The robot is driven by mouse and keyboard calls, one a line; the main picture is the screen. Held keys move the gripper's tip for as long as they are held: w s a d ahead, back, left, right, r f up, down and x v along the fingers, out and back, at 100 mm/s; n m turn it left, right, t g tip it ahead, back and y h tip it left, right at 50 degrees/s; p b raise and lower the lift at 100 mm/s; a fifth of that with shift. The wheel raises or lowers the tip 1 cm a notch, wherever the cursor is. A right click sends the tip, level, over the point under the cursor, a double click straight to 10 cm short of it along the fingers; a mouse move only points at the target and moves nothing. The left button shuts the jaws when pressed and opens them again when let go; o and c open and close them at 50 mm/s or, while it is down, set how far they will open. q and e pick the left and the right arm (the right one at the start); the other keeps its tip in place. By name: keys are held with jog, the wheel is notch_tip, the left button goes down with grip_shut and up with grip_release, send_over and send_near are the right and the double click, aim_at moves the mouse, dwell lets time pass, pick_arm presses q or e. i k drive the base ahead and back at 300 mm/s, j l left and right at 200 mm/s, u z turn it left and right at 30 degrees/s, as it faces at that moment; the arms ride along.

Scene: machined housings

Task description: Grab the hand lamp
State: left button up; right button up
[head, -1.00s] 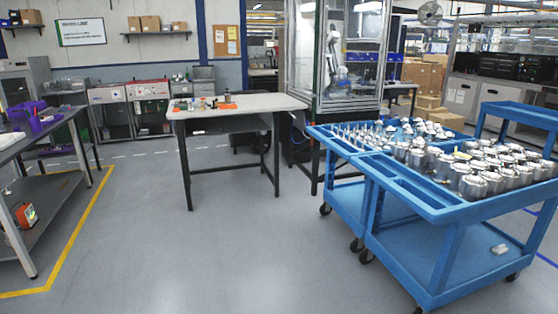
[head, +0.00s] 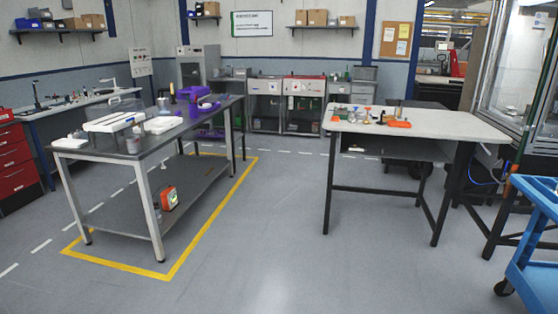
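I cannot make out the hand lamp for certain. A small orange device with a bright yellow-green face (head: 168,198) stands on the lower shelf of the dark-topped workbench at left; it is too small to tell whether it is a lamp. Several small orange and dark items (head: 398,122) lie on the light-topped table at right, also too small to name. Neither of my grippers shows in the head view.
The dark workbench (head: 205,182) holds white trays and purple parts, with yellow floor tape around it. The light-topped table (head: 455,127) stands at right, a blue cart (head: 535,262) at the right edge. The floor between bench and table is clear.

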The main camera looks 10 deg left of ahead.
aim_at(172, 86)
jog(key=i, duration=2.15)
jog(key=i+j+u, duration=0.3)
jog(key=i, duration=0.3)
jog(key=i+u, duration=0.35)
jog(key=i, duration=0.25)
jog(key=i+l+u, duration=0.1)
jog(key=i+u, duration=0.2)
jog(key=i, duration=0.3)
jog(key=i+l+u, duration=0.3)
jog(key=i, duration=0.3)
jog(key=i+u, duration=0.15)
jog(key=i, duration=2.15)
jog(key=i+l, duration=0.15)
jog(key=l, duration=0.45)
jog(key=i+l+u, duration=0.1)
jog(key=l, duration=0.55)
jog(key=i+l, duration=0.1)
jog(key=l, duration=0.5)
jog(key=i+l+u, duration=0.1)
jog(key=l, duration=0.5)
